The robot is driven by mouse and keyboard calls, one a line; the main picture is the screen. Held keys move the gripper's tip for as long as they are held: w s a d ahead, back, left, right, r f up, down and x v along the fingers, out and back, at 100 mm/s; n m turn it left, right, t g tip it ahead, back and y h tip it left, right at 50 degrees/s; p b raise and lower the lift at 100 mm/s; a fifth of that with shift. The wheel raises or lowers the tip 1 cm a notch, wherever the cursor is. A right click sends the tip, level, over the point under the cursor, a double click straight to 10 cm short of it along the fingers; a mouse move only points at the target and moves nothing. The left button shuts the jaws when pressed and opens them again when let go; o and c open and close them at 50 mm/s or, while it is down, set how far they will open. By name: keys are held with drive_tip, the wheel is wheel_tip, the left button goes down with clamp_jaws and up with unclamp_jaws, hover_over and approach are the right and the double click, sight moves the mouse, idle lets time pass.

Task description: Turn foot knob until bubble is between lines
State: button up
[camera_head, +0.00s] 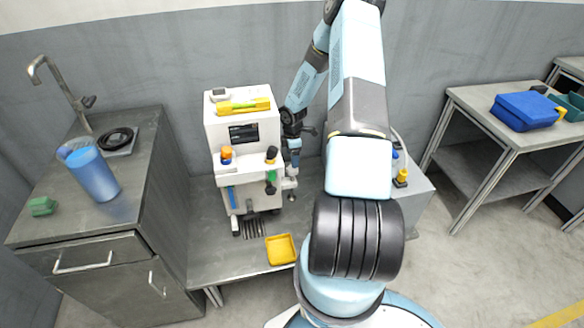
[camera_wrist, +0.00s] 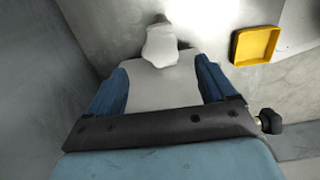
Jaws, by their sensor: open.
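A white machine (camera_head: 240,140) stands on the grey metal table. A yellow-green spirit level (camera_head: 243,106) lies on its top; the bubble and lines are too small to read. My gripper (camera_head: 291,170) points down at the machine's right side, low near the table. In the wrist view my gripper (camera_wrist: 162,68) shows two blue fingers, spread apart with nothing clamped. A pale lobed knob (camera_wrist: 161,46), apparently the foot knob, lies just beyond the fingertips, roughly centred between them. I cannot tell whether a finger touches it. It seems to show as a pale shape (camera_head: 289,184) below my gripper.
A yellow tray (camera_head: 281,250) lies at the table's front; it also shows in the wrist view (camera_wrist: 255,46). Orange and black-topped bottles sit on the machine's front shelf. A sink counter (camera_head: 90,190) stands left. A grey box (camera_head: 415,190) is right, partly behind my arm.

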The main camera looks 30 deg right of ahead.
sight(292, 171)
wheel_tip(292, 171, down, 7)
drive_tip(key=shift+r, duration=0.15)
idle(0.4)
drive_tip(key=c, duration=1.1)
